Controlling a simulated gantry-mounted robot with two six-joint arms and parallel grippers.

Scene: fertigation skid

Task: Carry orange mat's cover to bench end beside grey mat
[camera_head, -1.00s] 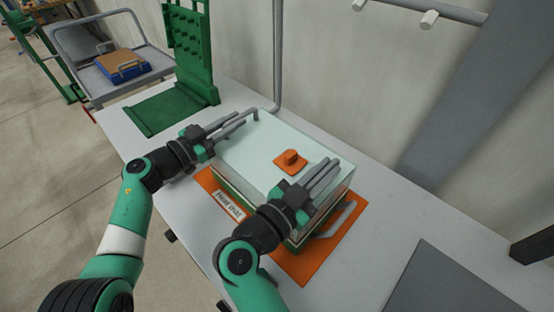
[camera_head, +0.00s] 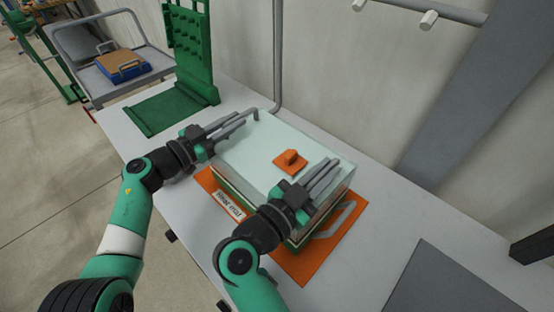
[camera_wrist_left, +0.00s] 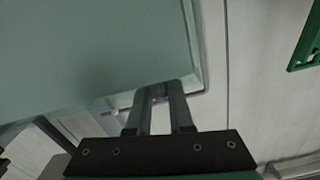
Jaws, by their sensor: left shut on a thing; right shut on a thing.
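The pale grey-green, box-shaped cover (camera_head: 262,150), with an orange knob on top, stands over the orange mat (camera_head: 306,266). A green part shows below its lower edge. My left gripper (camera_head: 240,119) is shut on the cover's grey handle at the far left corner. The left wrist view shows its fingers (camera_wrist_left: 160,100) at the handle beside the cover's pale wall (camera_wrist_left: 90,55). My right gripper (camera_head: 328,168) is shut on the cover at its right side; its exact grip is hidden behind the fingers. The grey mat (camera_head: 450,282) lies bare at the lower right.
A green stand with an upright pegged panel (camera_head: 190,50) is on the bench (camera_head: 385,225) behind the left gripper. A trolley (camera_head: 95,85) carries a blue and brown box. A wall runs behind the bench. The bench between the orange and grey mats is clear.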

